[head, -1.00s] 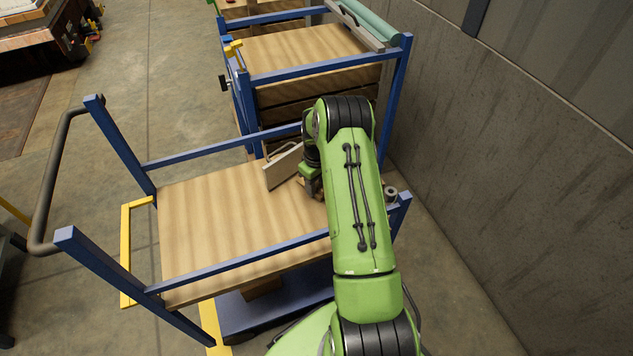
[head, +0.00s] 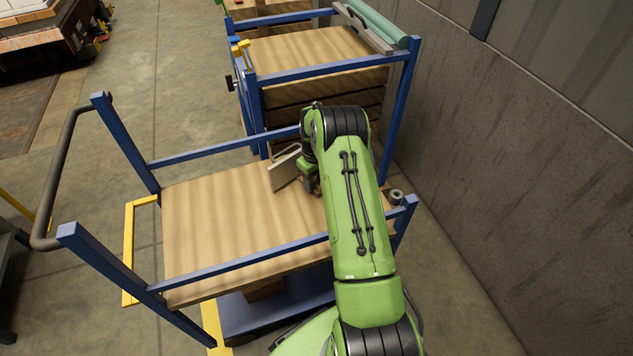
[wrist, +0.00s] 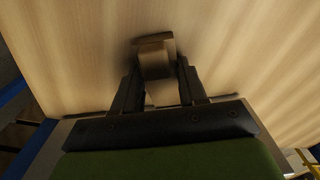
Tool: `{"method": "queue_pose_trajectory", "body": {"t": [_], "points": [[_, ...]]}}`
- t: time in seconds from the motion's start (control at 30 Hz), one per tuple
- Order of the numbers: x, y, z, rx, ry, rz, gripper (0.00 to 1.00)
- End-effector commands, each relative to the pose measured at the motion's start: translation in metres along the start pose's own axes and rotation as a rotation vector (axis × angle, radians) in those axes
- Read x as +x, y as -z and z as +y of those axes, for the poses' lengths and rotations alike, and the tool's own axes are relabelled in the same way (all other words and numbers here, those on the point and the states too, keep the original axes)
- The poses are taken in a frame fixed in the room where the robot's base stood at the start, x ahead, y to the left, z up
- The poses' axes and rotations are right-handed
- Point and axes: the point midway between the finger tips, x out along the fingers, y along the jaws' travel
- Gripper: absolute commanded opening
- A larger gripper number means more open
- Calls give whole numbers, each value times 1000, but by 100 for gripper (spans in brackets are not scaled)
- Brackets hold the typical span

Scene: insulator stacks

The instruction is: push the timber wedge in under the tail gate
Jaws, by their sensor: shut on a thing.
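My gripper (wrist: 157,76) is shut on a small brown wooden block, which I take for the timber wedge (wrist: 153,60), just above or on the pale wooden deck. In the head view my gripper (head: 312,184) is low over the far right part of the trolley deck (head: 225,230). My arm hides most of the wedge there.
Blue rails (head: 240,265) run along the near and far sides of the deck. A yellow frame (head: 129,250) is at its left end. A second blue trolley (head: 315,55) stands behind. A concrete wall (head: 530,150) closes the right side. The left deck is clear.

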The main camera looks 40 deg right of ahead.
Motion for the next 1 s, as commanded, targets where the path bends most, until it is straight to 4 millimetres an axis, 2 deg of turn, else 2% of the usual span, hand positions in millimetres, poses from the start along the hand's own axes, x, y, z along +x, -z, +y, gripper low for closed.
{"method": "queue_pose_trajectory", "body": {"t": [0.63,0.67,0.7,0.83,1.0], "points": [[0,20,0,-1,0,1,11],[0,21,0,-1,0,2,43],[0,20,0,-1,0,2,49],[-1,21,0,-1,0,3,69],[-1,21,0,-1,0,3,71]]}}
